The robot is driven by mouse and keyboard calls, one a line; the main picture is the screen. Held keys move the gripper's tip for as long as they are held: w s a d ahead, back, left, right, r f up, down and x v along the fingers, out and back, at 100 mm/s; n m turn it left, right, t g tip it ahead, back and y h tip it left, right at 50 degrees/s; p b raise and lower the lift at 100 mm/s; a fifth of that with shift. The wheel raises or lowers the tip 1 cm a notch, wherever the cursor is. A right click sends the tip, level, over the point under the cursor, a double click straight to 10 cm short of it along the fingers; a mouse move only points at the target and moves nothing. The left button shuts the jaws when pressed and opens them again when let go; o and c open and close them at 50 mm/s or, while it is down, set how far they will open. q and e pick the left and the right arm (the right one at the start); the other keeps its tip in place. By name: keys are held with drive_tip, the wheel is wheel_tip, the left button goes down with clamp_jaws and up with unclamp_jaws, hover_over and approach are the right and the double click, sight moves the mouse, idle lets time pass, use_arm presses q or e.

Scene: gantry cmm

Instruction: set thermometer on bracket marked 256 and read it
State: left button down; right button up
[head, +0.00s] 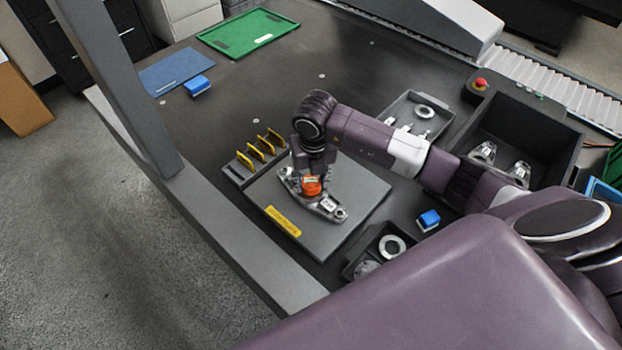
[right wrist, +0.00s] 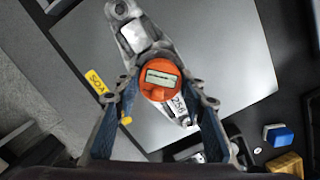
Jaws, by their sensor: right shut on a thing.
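The orange thermometer (head: 311,186) is between the fingers of my right gripper (head: 312,176), which is shut on it. In the right wrist view the thermometer (right wrist: 160,90) shows its round top and a small pale display; I cannot read the display. Directly below is a silver bracket (head: 328,207) lying on the grey plate (head: 345,235). I cannot tell whether the thermometer touches the bracket. My left gripper is not in view.
A rack of yellow pieces (head: 245,161) stands left of the plate. A dark bin (head: 540,130) with brackets and a grey tray (head: 443,108) with a ring are at right. A blue block (head: 429,219) and a small bin (head: 352,270) are near the plate's right edge.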

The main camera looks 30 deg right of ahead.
sight(312, 186)
drive_tip(key=shift+f, duration=0.15)
drive_tip(key=o, duration=1.2)
drive_tip(key=shift+r, duration=0.3)
drive_tip(key=r, duration=0.4)
drive_tip(key=s+r+b, duration=0.1)
drive_tip(key=r, duration=0.2)
drive_tip(key=r+b, duration=0.1)
drive_tip(key=r, duration=0.3)
drive_tip(key=shift+s+a+r, duration=0.2)
drive_tip(key=shift+r, duration=0.15)
drive_tip(key=shift+f, duration=0.1)
